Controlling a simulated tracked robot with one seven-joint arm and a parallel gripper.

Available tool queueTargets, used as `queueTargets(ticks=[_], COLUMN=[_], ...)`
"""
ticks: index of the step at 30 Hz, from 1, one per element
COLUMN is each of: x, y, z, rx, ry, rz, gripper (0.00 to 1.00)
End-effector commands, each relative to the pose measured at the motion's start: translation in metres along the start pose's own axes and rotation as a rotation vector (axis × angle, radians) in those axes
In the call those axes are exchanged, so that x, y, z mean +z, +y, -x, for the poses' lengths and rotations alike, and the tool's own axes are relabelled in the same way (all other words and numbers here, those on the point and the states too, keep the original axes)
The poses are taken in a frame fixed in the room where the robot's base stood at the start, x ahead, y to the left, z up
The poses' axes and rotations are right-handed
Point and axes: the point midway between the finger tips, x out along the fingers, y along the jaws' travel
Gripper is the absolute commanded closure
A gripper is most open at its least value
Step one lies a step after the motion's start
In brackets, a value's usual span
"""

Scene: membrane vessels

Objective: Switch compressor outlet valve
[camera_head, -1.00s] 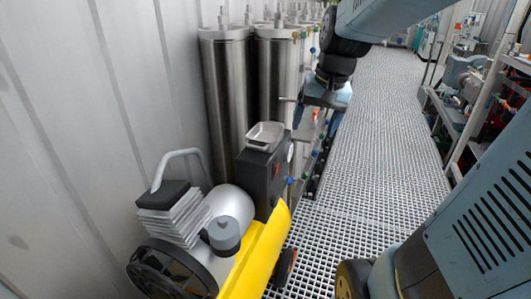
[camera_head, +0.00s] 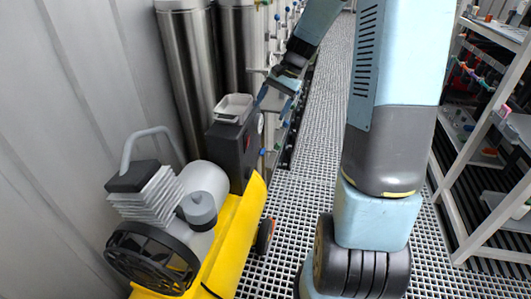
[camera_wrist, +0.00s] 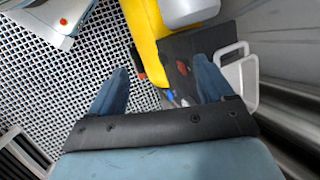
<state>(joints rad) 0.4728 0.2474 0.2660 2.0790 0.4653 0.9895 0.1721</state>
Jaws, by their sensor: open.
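The compressor (camera_head: 222,245) stands at the lower left in the head view, with a yellow base and a dark control box (camera_head: 232,150). In the wrist view the dark box (camera_wrist: 188,48) carries a red switch (camera_wrist: 181,68). A small blue valve handle (camera_wrist: 170,95) shows low between my fingers; it is a small blue spot (camera_head: 262,152) on the box's right side in the head view. My gripper (camera_head: 273,105) is beside the box, pointing down. Its fingers are apart and empty in the wrist view (camera_wrist: 160,75). I cannot tell the valve's exact position.
Tall steel vessels (camera_head: 187,80) stand behind the compressor along the wall. A grey tray (camera_head: 232,107) sits on the control box. A white-framed shelf (camera_head: 490,150) is on the right. The grating floor (camera_head: 310,140) between is clear, apart from my base.

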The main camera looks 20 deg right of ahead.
Motion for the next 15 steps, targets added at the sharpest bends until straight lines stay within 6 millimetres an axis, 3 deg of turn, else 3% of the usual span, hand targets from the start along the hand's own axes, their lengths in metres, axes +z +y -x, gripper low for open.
queueTargets(ticks=[15], x=[-0.09], y=[0.017], z=[-0.063], rx=[-0.179], ry=[-0.2], rz=[-0.263], gripper=[0.19])
